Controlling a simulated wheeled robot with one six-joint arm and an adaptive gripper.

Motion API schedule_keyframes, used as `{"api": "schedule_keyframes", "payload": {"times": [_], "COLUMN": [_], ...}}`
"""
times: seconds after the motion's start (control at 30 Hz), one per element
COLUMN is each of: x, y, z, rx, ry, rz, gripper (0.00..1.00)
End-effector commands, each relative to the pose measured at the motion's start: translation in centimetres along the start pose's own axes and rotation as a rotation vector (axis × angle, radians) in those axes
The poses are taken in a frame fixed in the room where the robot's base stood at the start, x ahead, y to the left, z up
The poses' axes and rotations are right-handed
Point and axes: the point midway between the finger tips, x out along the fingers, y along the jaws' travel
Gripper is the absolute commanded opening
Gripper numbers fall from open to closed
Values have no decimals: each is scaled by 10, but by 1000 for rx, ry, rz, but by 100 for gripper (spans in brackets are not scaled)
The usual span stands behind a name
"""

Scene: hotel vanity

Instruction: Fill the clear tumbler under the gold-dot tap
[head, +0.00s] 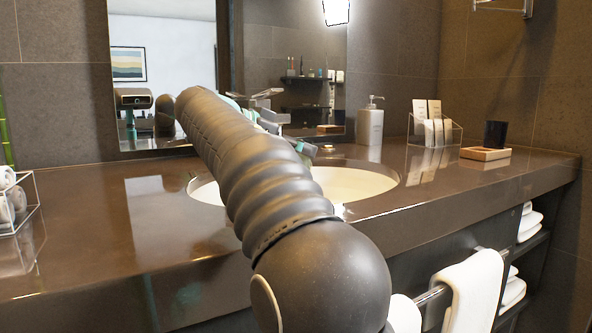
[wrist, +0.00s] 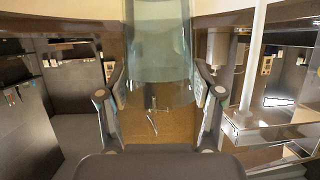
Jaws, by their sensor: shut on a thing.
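The clear tumbler (wrist: 158,45) shows in the wrist view with a faint blue-green tint. My gripper (wrist: 160,88) is shut on its sides, one finger on each. I see no clear water level in it. A grey metal tap (wrist: 250,128) is to the right in this upside-down view. A pale straight column (wrist: 252,65), which looks like running water, extends from it beside the tumbler, apart from it. In the head view my arm hides the tumbler and most of the tap area.
The white basin (head: 372,186) is set in the brown counter (head: 120,215). A mirror (head: 165,50) is behind.

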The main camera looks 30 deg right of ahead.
Motion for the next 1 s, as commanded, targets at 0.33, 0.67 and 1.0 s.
{"api": "schedule_keyframes", "payload": {"times": [0.33,0.67,1.0], "x": [-10,-18,-27], "y": [8,15,23], "z": [-23,-42,-62], "rx": [2,2,3], "ry": [1,1,1], "rz": [-1,-1,-1], "gripper": [25,25,25]}}
